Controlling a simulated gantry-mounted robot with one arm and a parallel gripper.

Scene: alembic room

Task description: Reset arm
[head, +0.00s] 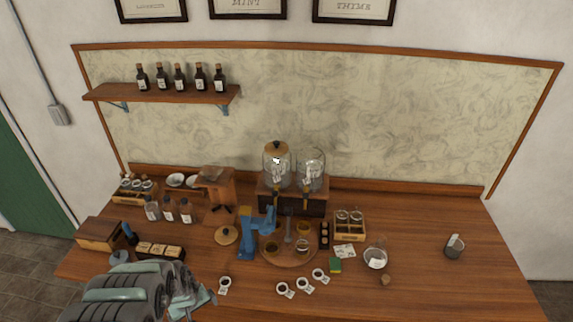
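My arm comes in from the lower left of the head view, over the front left of the wooden table (455,290). It looks folded, with large grey-green joints close together. My gripper (204,298) is at the arm's right end, near the table's front edge and left of a small round labelled dish (224,284). Its fingers are small and partly overlapped by the arm, so I cannot tell whether they are open or shut. I see nothing clearly held in it.
A blue stand (248,238) rises mid-table beside a round wooden tray (270,259). Two glass dispensers (311,168) stand behind it. A wooden lid (226,235), labelled bottles (186,211) and a box of blocks (174,254) are near my arm. The table's right side is mostly clear.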

